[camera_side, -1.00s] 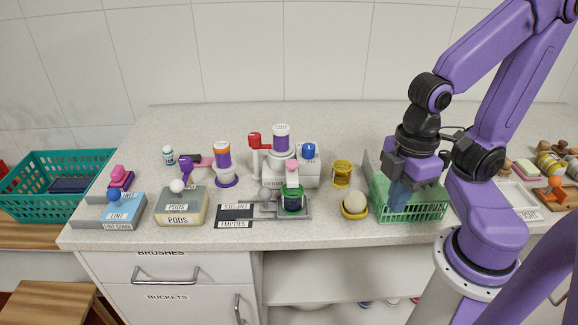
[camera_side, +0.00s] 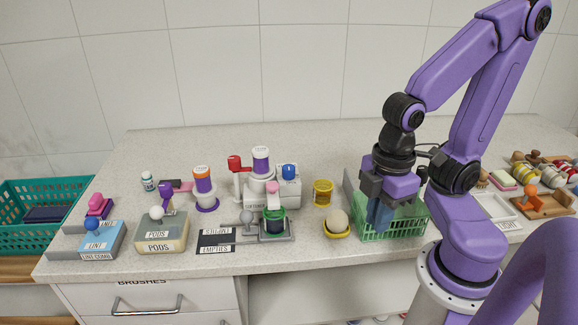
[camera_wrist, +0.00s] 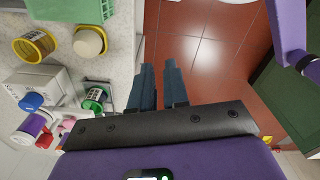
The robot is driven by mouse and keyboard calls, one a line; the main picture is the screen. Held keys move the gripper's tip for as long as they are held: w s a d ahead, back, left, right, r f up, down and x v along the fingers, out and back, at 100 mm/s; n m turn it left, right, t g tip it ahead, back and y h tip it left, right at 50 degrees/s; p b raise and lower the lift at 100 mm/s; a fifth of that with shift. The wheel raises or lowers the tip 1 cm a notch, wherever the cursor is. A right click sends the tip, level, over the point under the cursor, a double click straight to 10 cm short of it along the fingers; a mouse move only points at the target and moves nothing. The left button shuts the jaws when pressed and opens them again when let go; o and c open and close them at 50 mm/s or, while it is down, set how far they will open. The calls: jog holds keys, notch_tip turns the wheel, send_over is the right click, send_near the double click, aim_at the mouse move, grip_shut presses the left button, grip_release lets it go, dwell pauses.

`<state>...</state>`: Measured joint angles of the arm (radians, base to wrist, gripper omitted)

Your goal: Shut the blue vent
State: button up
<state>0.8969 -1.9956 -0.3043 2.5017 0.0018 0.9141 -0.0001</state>
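No part is labelled as a vent. A round blue cap (camera_side: 289,171) sits on top of the white softener machine (camera_side: 254,205) at mid-counter. The blue cap also shows at the left of the wrist view (camera_wrist: 32,101). I cannot tell from the picture whether it is open or shut. My gripper (camera_side: 378,226) points down at the right, well away from the cap, its fingers overlapping the green basket in the side view. In the wrist view my gripper (camera_wrist: 160,68) has a narrow gap between its fingers, with nothing in it, over the floor past the counter edge.
A red lever (camera_side: 238,163) and white purple-banded bottle (camera_side: 261,160) are at the machine. Counter behind is clear.

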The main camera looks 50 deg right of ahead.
jog(key=o, duration=0.5)
jog(key=shift+w+a+r, duration=0.15)
jog(key=shift+w, duration=0.15)
jog(key=shift+o, duration=1)
jog(key=w+a+r, duration=0.1)
jog(key=w+r, duration=0.3)
jog(key=w, duration=0.4)
jog(key=shift+w+a, duration=0.15)
jog(key=shift+a, duration=0.1)
notch_tip(320, 180, up, 8)
jog(key=r+m, duration=0.1)
send_over(289, 167)
notch_tip(289, 167, down, 17)
jog(key=shift+f, duration=0.1)
jog(key=shift+c, duration=0.2)
jog(key=c, duration=1)
